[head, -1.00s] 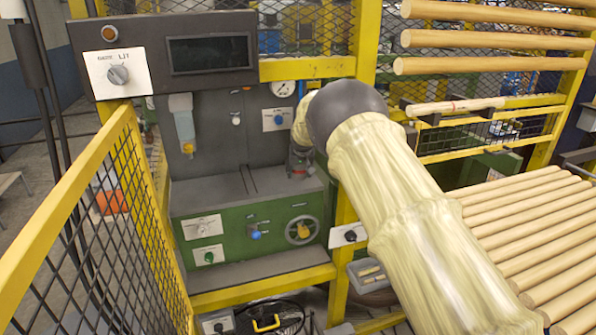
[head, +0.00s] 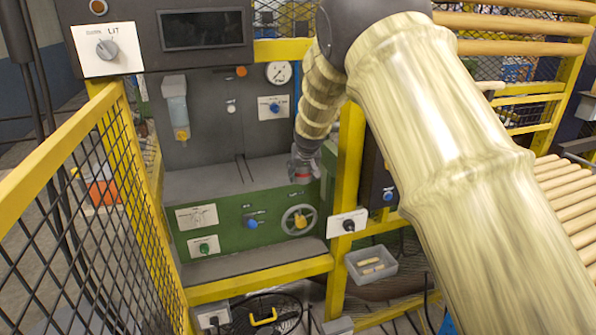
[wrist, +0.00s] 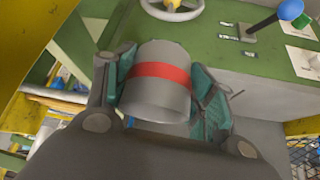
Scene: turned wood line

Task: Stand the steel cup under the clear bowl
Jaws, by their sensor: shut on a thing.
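The steel cup (wrist: 158,101), grey with a red band, is held between the teal finger pads of my gripper (wrist: 163,74). In the head view my gripper (head: 304,156) is at the right end of the machine's grey ledge, and the cup's red band (head: 301,174) shows small below it. The clear bowl (head: 175,108) hangs upright on the grey back panel, left of my gripper, with a yellow fitting (head: 182,134) at its bottom. The cup is apart from the bowl. The bowl is not seen in the wrist view.
The grey ledge (head: 215,177) below the bowl is clear. The green front (head: 228,222) carries a blue-knobbed lever (head: 252,223) and a handwheel (head: 299,220). A yellow post (head: 346,165) stands right of my gripper. A yellow mesh guard (head: 60,180) stands at the left.

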